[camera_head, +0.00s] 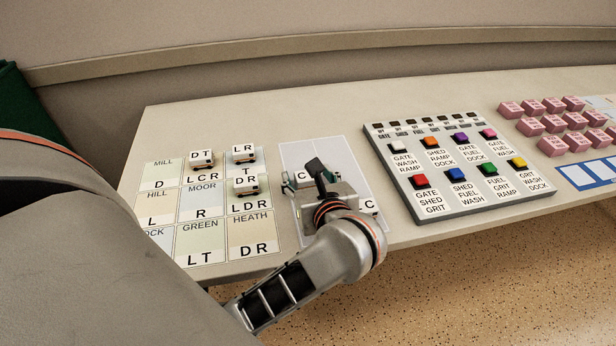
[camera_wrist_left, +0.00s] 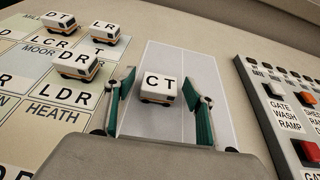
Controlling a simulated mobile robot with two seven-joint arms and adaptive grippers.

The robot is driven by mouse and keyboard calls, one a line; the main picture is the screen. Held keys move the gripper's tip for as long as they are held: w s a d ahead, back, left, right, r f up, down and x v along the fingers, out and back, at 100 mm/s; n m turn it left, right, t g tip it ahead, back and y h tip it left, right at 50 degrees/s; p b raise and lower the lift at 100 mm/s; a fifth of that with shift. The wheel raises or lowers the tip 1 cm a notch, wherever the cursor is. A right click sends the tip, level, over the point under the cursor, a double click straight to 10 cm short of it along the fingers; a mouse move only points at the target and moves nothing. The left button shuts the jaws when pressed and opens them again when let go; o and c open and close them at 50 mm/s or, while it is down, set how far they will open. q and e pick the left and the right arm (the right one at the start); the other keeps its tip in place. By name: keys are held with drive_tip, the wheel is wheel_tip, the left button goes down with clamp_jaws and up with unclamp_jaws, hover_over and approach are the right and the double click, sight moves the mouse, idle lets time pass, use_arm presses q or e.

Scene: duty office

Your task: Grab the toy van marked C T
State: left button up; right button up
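The white toy van marked C T (camera_wrist_left: 160,90) stands upright on a pale panelled sheet (camera_wrist_left: 175,57) in the left wrist view. My left gripper (camera_wrist_left: 160,78) is open, with one green-lined finger on each side of the van and a visible gap on both sides. In the head view my left gripper (camera_head: 318,170) comes down over the sheet and hides most of this van; only a bit of its top with a C (camera_head: 302,176) shows to the left. My right gripper is not in view.
Vans marked D T (camera_head: 202,159), L R (camera_head: 244,153) and D R (camera_head: 247,185) stand on the lettered card grid at left. Another C-marked piece (camera_head: 369,206) sits right of my gripper. A button panel (camera_head: 450,205) and pink blocks (camera_head: 552,146) lie to the right.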

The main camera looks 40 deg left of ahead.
use_arm(q)
drive_tip(key=c, duration=0.9)
